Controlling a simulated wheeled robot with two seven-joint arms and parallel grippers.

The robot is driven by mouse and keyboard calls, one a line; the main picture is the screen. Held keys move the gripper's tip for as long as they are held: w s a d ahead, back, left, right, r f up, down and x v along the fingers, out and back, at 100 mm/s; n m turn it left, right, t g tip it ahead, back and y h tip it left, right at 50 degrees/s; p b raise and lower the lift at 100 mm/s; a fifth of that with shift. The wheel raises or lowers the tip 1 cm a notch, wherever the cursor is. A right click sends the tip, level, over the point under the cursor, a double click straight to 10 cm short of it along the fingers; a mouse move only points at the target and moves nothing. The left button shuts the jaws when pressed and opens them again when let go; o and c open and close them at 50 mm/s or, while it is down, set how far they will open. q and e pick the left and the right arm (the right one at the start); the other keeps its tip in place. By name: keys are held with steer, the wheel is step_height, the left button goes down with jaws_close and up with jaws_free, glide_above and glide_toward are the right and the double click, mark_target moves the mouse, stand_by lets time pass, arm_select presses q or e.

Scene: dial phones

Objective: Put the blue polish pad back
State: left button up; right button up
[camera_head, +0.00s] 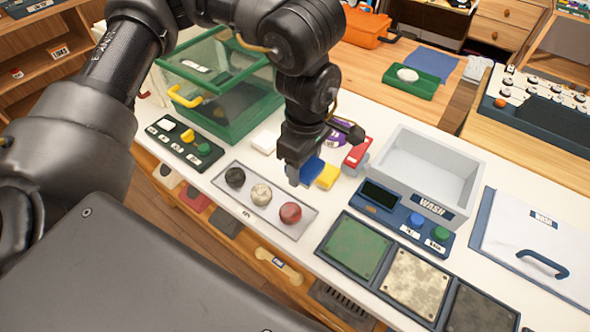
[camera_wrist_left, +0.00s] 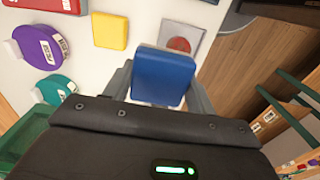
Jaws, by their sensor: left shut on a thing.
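My left gripper (camera_head: 300,172) is shut on the blue polish pad (camera_head: 312,169), just above the white counter behind the tray of round stones. In the left wrist view the blue pad (camera_wrist_left: 164,77) stands between the two grey fingers of the gripper (camera_wrist_left: 160,95). A yellow pad (camera_head: 327,176) lies on the counter right beside the blue one in the head view, and a red pad (camera_head: 357,152) lies farther back. The wrist view also shows the yellow pad (camera_wrist_left: 110,31) apart from the gripper. My right gripper is not in view.
A grey tray (camera_head: 247,213) holds a dark, a pale and a red stone. A wash basin (camera_head: 425,170) stands to the right, with green, pale and dark plates (camera_head: 355,246) in front. A green-framed glass case (camera_head: 225,95) stands at the left. Purple and teal discs (camera_wrist_left: 42,46) lie nearby.

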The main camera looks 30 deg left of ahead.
arm_select(q)
steer(key=shift+w+a, duration=0.15)
steer(key=w+a+f, duration=0.2)
steer(key=w+f, duration=0.1)
steer(key=w+a+f+p, duration=0.1)
steer(key=w+a+f, duration=0.2)
steer(key=w, duration=0.1)
steer(key=w+a+f+p, duration=0.1)
steer(key=w+a+f, duration=0.1)
steer(key=w+f, duration=0.1)
steer(key=shift+w+a+f, duration=0.1)
steer(key=shift+w+a, duration=0.2)
steer(key=shift+a, duration=0.05)
steer(key=shift+w+a+f+p, duration=0.15)
steer(key=shift+f+p, duration=0.4)
steer(key=shift+f, duration=1.25)
steer(key=shift+f+b, duration=0.3)
steer(key=o, duration=1)
steer(key=shift+r, duration=0.1)
steer(key=shift+c, duration=0.2)
